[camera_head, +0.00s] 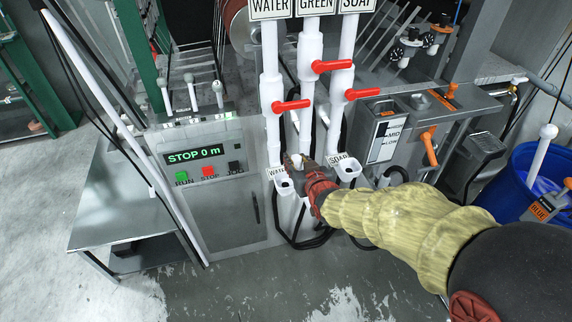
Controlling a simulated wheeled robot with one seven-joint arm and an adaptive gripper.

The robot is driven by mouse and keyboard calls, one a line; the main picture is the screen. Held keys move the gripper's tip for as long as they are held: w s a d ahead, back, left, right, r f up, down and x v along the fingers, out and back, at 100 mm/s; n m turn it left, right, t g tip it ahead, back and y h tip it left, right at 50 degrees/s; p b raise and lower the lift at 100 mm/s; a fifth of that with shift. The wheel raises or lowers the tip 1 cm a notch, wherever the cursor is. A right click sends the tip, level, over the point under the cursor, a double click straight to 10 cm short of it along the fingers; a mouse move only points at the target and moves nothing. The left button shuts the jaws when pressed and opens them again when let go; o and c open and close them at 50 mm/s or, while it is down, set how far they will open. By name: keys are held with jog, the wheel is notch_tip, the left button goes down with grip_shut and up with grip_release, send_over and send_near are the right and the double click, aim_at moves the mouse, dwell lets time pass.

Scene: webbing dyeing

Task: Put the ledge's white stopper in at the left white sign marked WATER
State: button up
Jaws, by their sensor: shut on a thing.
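My gripper (307,178), dark red, reaches in from the right below the white pipes. It is shut on a white piece (296,160), probably a white stopper; the fingers hide most of it. The small left white WATER sign (277,171) is just left of my gripper, above a white square-rimmed cup (284,186) with a dark opening. The piece is to the right of this sign; I cannot tell whether it touches anything. Several white knob-topped pieces, one of them here (189,88), stand upright on the ledge (185,118) above the control panel.
A SOAP sign (338,160) and its white cup (348,171) are right of my gripper. Red valve handles (292,105) stick out from the pipes above. Black hoses (303,240) hang below. The STOP 0 m panel (195,155) is left, a blue bin (520,180) right.

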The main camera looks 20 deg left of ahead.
jog(key=shift+s+a+f+b, duration=0.2)
jog(key=shift+a+f+b, duration=0.5)
jog(key=shift+a, duration=0.1)
jog(key=shift+s+a+f+b, duration=0.2)
jog(key=shift+a+f+b, duration=0.35)
jog(key=shift+a+f, duration=0.2)
jog(key=shift+f+b, duration=1.3)
jog(key=shift+f, duration=0.05)
jog(key=o, duration=1.2)
jog(key=shift+s+d+r, duration=0.1)
jog(key=shift+s, duration=0.05)
jog(key=v, duration=1.1)
jog(key=shift+s+d+r, duration=0.15)
jog(key=shift+d, duration=0.2)
jog(key=shift+n, duration=0.3)
